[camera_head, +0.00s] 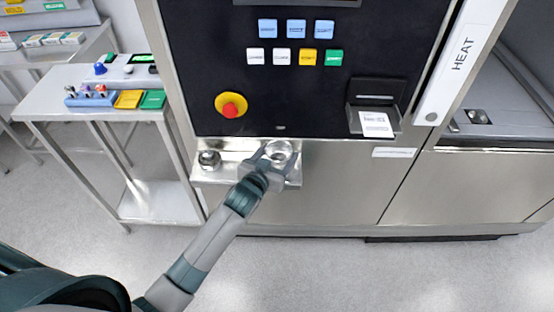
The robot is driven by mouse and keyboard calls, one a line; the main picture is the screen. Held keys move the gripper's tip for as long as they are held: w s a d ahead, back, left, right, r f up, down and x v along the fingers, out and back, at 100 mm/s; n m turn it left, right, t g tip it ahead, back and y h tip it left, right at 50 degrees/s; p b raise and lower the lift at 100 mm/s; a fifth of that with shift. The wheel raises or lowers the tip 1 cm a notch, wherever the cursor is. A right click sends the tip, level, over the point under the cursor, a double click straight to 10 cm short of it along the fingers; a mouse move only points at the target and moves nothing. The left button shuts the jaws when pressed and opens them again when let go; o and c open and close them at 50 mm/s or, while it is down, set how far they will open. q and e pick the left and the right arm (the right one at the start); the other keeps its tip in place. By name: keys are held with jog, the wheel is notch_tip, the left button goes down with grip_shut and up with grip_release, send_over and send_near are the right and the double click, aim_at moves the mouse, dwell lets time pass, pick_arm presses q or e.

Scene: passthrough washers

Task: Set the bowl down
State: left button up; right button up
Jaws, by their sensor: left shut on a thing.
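A small shiny metal bowl (280,148) is at the small metal shelf (232,180) on the front of the washer. My left gripper (277,160) is shut on the bowl, near the shelf's right end. The fingers partly cover the bowl, and I cannot tell whether its base touches the shelf. My right gripper is not in view.
A round metal item (209,159) sits on the shelf's left part. Above are a red knob (231,108) on the black panel and a slot with a paper slip (376,124). A steel side table (100,104) with coloured items stands at left.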

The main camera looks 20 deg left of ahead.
pick_arm(q)
jog(key=shift+w+a+f, duration=0.35)
jog(key=shift+w, duration=0.1)
jog(key=shift+f+p, duration=0.4)
jog(key=shift+f, duration=1.55)
jog(key=shift+f, duration=0.2)
jog(key=o, duration=1.2)
jog(key=shift+r, duration=0.1)
